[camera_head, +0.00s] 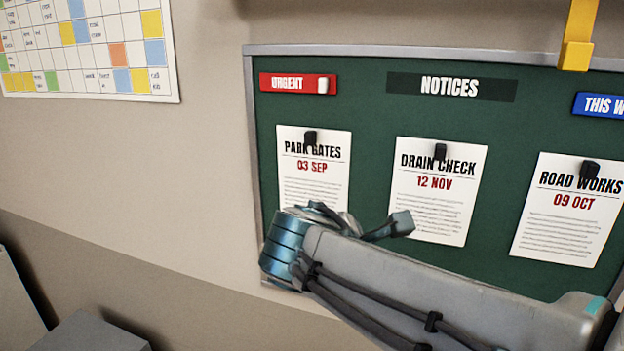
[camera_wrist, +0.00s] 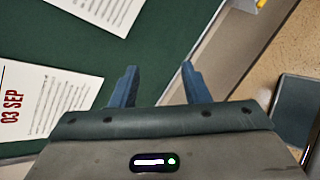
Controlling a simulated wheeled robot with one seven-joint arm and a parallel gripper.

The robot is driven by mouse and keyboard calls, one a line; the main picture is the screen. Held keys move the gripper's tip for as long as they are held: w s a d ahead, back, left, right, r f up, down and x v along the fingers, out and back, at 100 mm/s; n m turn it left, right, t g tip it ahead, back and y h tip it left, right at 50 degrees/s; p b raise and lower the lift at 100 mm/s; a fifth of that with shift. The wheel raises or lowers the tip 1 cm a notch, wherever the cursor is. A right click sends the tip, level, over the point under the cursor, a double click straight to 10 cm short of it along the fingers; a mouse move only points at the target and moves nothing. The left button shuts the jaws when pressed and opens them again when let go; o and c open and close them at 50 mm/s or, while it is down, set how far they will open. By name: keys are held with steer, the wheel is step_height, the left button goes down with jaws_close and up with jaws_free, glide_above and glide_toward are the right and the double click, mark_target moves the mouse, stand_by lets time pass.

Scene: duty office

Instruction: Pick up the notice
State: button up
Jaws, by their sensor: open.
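Three white notices hang on the green board (camera_head: 375,105), each under a black clip or magnet: PARK GATES, 03 SEP (camera_head: 315,185); DRAIN CHECK, 12 NOV (camera_head: 436,200); and ROAD WORKS, 09 OCT (camera_head: 570,215). My arm covers the lower edge of PARK GATES in the head view. My gripper (camera_wrist: 159,66) is open in the wrist view, with nothing between its fingers, near the board's frame. The 03 SEP notice (camera_wrist: 45,105) lies left of the fingers there. Part of another notice (camera_wrist: 105,12) shows at the top; its title is out of view.
A red URGENT strip (camera_head: 290,83), a NOTICES header (camera_head: 450,87) and a blue strip (camera_head: 602,105) top the board. A yellow hook (camera_head: 577,45) hangs over its upper frame. A calendar (camera_head: 90,50) is on the wall. A grey box-like thing (camera_head: 82,333) stands lower left.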

steer(key=w+a+r+n+t, duration=0.3)
steer(key=a+r+n+t, duration=0.1)
steer(key=a+r+n, duration=0.3)
steer(key=n+t, duration=0.5)
glide_toward(308, 141)
steer(key=shift+y, duration=0.3)
steer(key=p+x, duration=0.3)
steer(key=x, duration=0.5)
steer(key=shift+w+d+r, duration=0.2)
steer(key=shift+w+d, duration=0.1)
jaws_close()
